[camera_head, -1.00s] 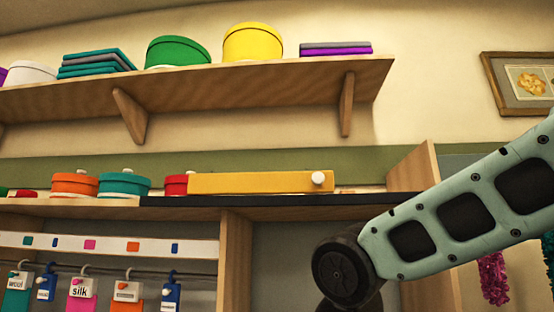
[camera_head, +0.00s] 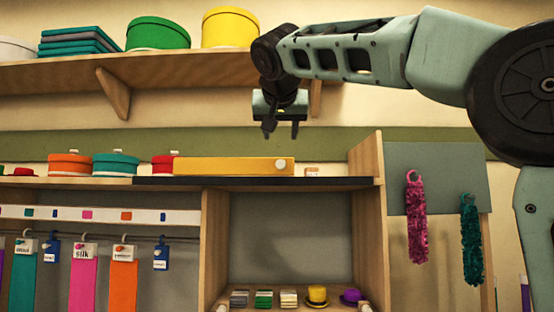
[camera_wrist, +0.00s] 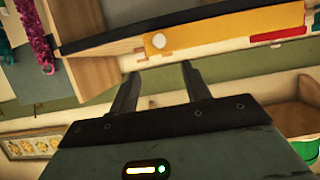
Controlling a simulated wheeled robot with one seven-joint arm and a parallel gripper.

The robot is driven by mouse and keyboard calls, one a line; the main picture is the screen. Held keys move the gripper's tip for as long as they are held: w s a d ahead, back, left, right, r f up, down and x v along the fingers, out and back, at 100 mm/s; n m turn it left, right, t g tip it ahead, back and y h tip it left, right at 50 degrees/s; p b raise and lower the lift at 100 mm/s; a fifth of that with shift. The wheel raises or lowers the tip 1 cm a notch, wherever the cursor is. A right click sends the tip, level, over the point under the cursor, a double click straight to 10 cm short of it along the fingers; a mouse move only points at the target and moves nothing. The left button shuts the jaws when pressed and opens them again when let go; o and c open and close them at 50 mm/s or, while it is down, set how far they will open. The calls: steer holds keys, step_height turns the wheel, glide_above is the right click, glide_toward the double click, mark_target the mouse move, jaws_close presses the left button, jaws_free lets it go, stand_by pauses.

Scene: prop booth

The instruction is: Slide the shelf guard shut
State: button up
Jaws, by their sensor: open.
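The shelf guard is a long yellow bar (camera_head: 225,166) with a round white knob (camera_head: 281,164) near its right end. It stands along the dark front edge (camera_head: 250,182) of the middle shelf, and its right end stops short of the wooden side panel (camera_head: 366,160). My gripper (camera_head: 282,130) hangs pointing down above the knob end, open and empty, apart from the guard in the picture. In the wrist view, which looks upside down, the open fingers (camera_wrist: 160,72) point toward the guard (camera_wrist: 235,32) and its knob (camera_wrist: 158,41), without visible contact.
Red (camera_head: 164,166), teal (camera_head: 115,165) and orange (camera_head: 70,166) round boxes stand left on that shelf. A small pale label (camera_head: 312,172) shows right of the guard. The upper shelf (camera_head: 180,72) is close behind my arm. Pink (camera_head: 416,222) and teal (camera_head: 471,240) garlands hang at right.

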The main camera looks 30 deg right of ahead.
mark_target(281, 162)
steer(key=p+x, duration=0.2)
steer(key=x, duration=1.1)
steer(key=shift+f+p, duration=0.1)
steer(key=shift+p, duration=0.3)
steer(key=shift+d, duration=0.1)
jaws_close()
